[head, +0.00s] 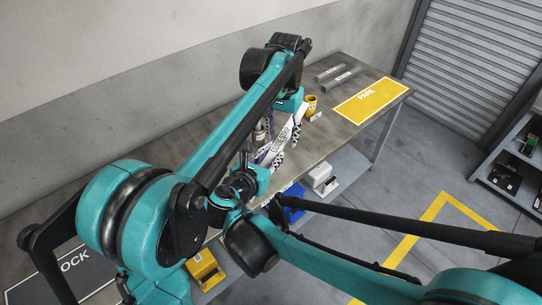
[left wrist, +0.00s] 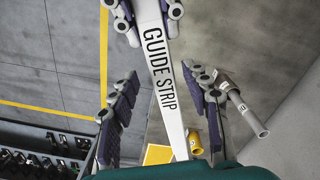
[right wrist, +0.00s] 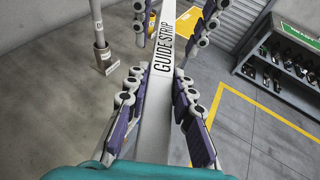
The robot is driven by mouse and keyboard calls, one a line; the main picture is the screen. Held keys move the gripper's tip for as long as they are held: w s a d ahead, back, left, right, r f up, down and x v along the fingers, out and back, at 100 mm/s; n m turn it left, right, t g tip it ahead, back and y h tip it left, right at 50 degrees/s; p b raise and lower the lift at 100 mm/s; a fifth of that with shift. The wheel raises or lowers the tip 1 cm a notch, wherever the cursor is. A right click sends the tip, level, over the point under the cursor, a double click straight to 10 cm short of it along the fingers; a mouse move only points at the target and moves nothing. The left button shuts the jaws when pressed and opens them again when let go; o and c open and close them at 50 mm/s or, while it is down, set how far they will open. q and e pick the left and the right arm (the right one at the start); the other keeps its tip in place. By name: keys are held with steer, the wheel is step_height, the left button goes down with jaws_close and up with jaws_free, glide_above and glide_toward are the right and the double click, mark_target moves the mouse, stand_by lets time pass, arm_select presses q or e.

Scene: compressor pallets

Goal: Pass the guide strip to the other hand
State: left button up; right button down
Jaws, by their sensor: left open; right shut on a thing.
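The guide strip (head: 280,145) is a long white bar with black lettering, held up above the workbench between my two grippers. My right gripper (right wrist: 157,100) is shut on the strip toward one end. My left gripper (left wrist: 163,100) is open, with its purple-padded fingers on either side of the strip toward the other end. The strip also shows in the right wrist view (right wrist: 160,90), running between my right fingers toward my left fingers. In the head view the arms and fingers hide parts of the strip.
The workbench holds a yellow PARK mat (head: 368,101), two grey bars (head: 341,78) and a yellow cylinder (head: 311,101). A dark mat (head: 70,262) lies at the near left. A blue bin (head: 293,207) and a white box (head: 321,177) sit lower down. Shelves (head: 520,150) stand right.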

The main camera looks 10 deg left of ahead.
mark_target(282, 140)
arm_select(q)
step_height(282, 140, up, 11)
steer(key=shift+r, duration=0.2)
